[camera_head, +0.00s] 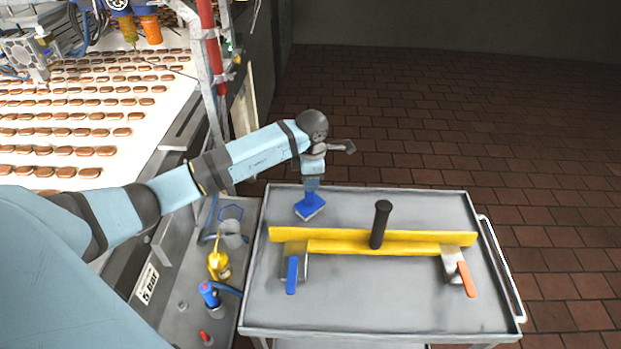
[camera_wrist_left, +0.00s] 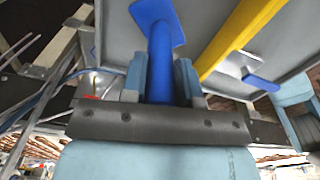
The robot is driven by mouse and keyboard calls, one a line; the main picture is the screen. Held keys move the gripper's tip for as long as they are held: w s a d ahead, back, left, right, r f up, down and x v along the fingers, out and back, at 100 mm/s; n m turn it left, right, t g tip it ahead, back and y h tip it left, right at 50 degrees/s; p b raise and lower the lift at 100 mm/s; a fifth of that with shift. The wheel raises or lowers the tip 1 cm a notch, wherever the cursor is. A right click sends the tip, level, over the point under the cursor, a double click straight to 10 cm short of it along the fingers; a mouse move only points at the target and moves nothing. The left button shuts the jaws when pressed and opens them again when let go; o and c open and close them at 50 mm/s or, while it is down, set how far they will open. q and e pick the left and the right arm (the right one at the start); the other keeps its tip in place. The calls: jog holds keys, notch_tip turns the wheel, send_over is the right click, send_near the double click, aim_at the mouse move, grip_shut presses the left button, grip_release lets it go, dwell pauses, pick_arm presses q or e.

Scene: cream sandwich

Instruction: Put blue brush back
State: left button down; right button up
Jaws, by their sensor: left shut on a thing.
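The blue brush (camera_head: 309,207) is in my left gripper (camera_head: 312,184), at the far left part of the grey cart top (camera_head: 375,310). In the left wrist view the fingers of my left gripper (camera_wrist_left: 160,78) are shut around the brush's blue handle, and its flat blue head (camera_wrist_left: 157,14) points away from the gripper. The brush head is at or just above the cart top; I cannot tell whether it touches. My right gripper is not in view.
A yellow bar holder (camera_head: 350,240) with a black upright handle (camera_head: 380,224) crosses the cart. A blue-handled scraper (camera_head: 292,275) and an orange-handled scraper (camera_head: 466,279) lie against it. A yellow bottle (camera_head: 219,264) stands left. The cart's front is clear.

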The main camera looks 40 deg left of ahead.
pick_arm(q)
jog(key=c, duration=0.9)
grip_release()
jog(key=shift+o, duration=0.2)
jog(key=shift+r, duration=0.1)
notch_tip(320, 180, up, 12)
jog(key=shift+r+b, duration=0.1)
jog(key=shift+b, duration=0.55)
jog(key=shift+d, duration=0.1)
